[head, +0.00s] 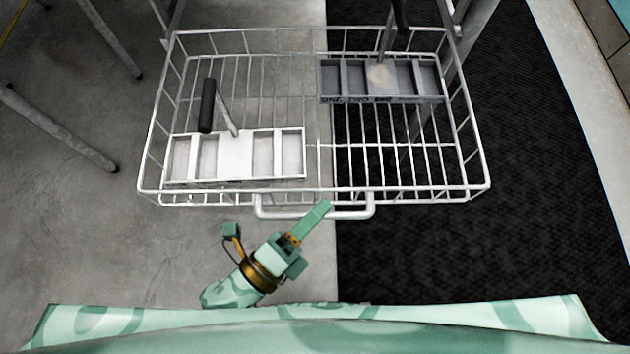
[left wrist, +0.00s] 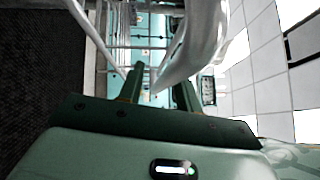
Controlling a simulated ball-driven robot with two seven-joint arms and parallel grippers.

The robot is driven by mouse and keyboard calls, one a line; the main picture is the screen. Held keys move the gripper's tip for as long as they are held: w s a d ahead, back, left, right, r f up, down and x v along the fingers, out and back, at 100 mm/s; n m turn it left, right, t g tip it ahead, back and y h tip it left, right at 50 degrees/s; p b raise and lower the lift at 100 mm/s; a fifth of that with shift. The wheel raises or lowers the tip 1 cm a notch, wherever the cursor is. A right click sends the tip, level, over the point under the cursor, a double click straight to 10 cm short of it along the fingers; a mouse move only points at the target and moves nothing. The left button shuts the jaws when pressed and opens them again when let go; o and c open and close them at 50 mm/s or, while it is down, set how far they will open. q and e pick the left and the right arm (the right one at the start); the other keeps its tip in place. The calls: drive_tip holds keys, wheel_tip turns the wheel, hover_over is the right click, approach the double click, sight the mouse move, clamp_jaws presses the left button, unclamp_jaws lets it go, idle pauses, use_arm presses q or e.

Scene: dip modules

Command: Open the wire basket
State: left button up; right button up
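The white wire basket (head: 390,190) spans the upper middle of the head view, with its handle (head: 312,215) along the near side. My left gripper (head: 322,207) is at the middle of that handle, its fingertips overlapping the bar. In the left wrist view its two fingers (left wrist: 160,90) are apart, so it is open. The pale handle bar (left wrist: 205,45) curves down close in front of the fingertips and seems to pass at the gap; whether it touches a finger is unclear. My right gripper is out of view.
In the basket lie a white dip module (head: 236,156) at left and a grey dip module (head: 404,80) at right, each with an upright dark-gripped handle. Metal legs (head: 60,128) stand at left. Concrete floor and a dark mat (head: 470,270) are clear in front.

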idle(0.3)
